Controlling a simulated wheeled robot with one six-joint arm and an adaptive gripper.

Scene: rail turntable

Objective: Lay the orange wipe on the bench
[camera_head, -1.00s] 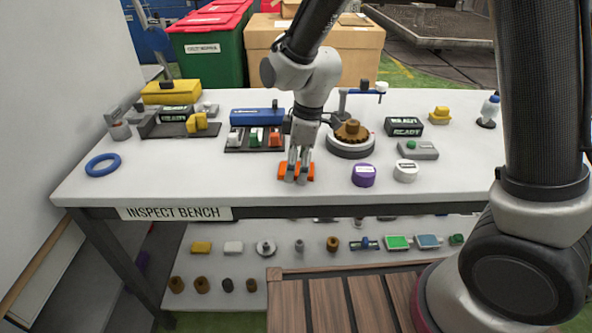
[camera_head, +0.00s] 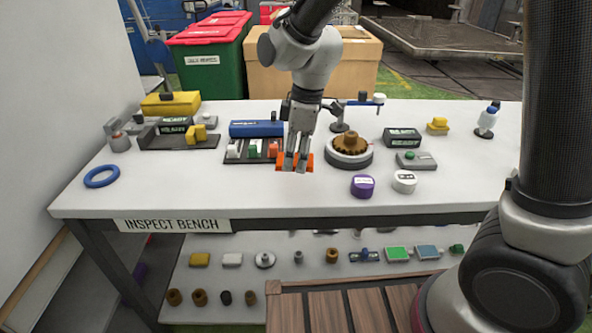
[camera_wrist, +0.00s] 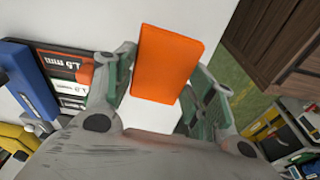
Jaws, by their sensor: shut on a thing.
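The orange wipe (camera_head: 283,160) is between the fingers of my gripper (camera_head: 294,166), above the white inspect bench (camera_head: 240,195). In the wrist view the wipe (camera_wrist: 167,65) is a flat orange rectangle between the two green-grey fingers, with white bench surface (camera_wrist: 150,112) behind it. My gripper is shut on the wipe. Whether the wipe touches the bench cannot be told for certain; it looks slightly raised in the head view. Part of the wipe is hidden behind the fingers.
A purple jar (camera_head: 362,186) and a white jar (camera_head: 404,182) stand to the right. The bench front left is clear, past a blue ring (camera_head: 101,176).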

